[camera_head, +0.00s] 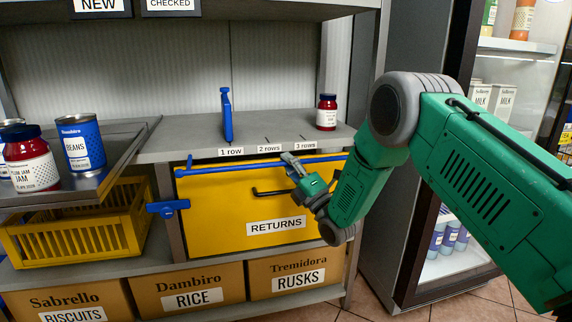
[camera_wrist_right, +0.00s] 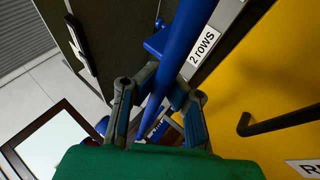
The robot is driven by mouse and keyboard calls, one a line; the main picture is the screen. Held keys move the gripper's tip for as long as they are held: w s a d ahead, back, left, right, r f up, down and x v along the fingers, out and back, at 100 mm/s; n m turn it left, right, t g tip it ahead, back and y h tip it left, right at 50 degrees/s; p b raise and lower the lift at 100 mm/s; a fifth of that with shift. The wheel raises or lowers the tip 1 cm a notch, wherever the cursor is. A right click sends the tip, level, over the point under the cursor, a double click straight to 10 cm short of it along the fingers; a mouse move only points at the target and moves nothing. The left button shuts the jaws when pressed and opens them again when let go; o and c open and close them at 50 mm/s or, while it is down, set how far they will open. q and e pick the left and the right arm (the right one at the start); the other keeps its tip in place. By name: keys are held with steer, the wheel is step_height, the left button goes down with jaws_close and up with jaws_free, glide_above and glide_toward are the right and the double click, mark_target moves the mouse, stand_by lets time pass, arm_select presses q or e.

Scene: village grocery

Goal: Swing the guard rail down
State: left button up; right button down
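The guard rail (camera_head: 235,166) is a long thin blue bar running across the top of the yellow front, just below the shelf edge. It looks close to level. In the right wrist view the blue bar (camera_wrist_right: 182,40) runs down between the fingers of my right gripper (camera_wrist_right: 158,100). The fingers stand apart on either side of it, and I see no clear grip. In the head view my right gripper (camera_head: 298,168) is at the rail's right half, in front of the yellow panel. My left gripper is not in view.
The yellow returns front (camera_head: 230,205) has a black handle (camera_head: 270,192). A blue bracket (camera_head: 167,208) sticks out at left. A blue upright piece (camera_head: 227,115) and a jar (camera_head: 326,113) stand on the shelf. A yellow crate (camera_head: 75,235) and a can (camera_head: 82,145) are at left.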

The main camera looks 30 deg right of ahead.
steer(key=shift+s+d+f, duration=0.15)
steer(key=shift+s+f, duration=0.1)
steer(key=shift+f, duration=0.25)
steer(key=c, duration=2.1)
jaws_free()
steer(key=o, duration=0.5)
steer(key=shift+s+d+r, duration=0.15)
steer(key=shift+s+r, duration=0.1)
steer(key=shift+s, duration=0.05)
steer(key=shift+s+r, duration=0.1)
steer(key=shift+r, duration=0.05)
steer(key=shift+w+f, duration=0.2)
steer(key=shift+s+f, duration=0.1)
steer(key=shift+s, duration=0.15)
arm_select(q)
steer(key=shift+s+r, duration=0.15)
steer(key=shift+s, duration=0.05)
arm_select(e)
steer(key=shift+v, duration=5.8)
steer(key=shift+d+f, duration=0.1)
